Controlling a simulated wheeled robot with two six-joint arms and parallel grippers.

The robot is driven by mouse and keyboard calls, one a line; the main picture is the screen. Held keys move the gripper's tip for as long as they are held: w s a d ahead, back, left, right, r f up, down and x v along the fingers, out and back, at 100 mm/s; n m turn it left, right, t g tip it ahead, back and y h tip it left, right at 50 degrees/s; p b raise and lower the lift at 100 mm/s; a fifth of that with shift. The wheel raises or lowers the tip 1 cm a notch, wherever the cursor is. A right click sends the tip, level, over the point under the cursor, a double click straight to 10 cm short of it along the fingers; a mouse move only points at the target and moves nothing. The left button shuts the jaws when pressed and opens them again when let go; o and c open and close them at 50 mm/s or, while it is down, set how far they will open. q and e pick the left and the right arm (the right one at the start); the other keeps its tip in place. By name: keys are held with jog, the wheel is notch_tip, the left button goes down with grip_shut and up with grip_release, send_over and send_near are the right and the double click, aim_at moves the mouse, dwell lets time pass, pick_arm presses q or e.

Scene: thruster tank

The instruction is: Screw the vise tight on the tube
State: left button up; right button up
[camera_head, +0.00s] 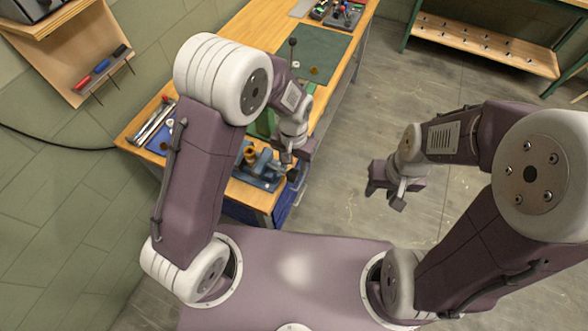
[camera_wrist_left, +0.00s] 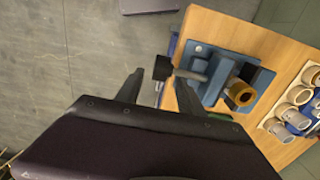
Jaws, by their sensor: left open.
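The blue vise (camera_wrist_left: 207,78) is on the front end of the wooden table and also shows in the head view (camera_head: 262,182). A brass-coloured tube (camera_wrist_left: 240,93) stands in its jaws; its top shows in the head view (camera_head: 250,155). The vise's screw ends in a dark handle (camera_wrist_left: 162,68). My left gripper (camera_wrist_left: 160,80) is open, and the handle appears between its fingertips in the left wrist view. I cannot tell whether the fingers touch it. In the head view my left gripper (camera_head: 291,156) partly hides the vise. My right gripper (camera_head: 385,194) is open and empty over the floor.
Several pale tube pieces in a holder (camera_wrist_left: 292,105) stand beside the vise. The table (camera_head: 237,195) also carries a green mat (camera_head: 318,48) and a tool tray (camera_head: 340,14) farther back. A wall board (camera_head: 85,60) is at left.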

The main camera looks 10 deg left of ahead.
aim_at(293, 171)
pick_arm(q)
notch_tip(293, 171, down, 4)
jog(key=shift+s+a+f, duration=0.1)
jog(key=shift+f, duration=0.15)
jog(key=shift+s+f, duration=0.1)
jog(key=shift+f, duration=0.25)
jog(key=c, duration=1)
jog(key=shift+w+a+f, duration=0.1)
jog(key=shift+w+a, duration=0.05)
jog(key=shift+w, duration=0.05)
jog(key=shift+p, duration=0.3)
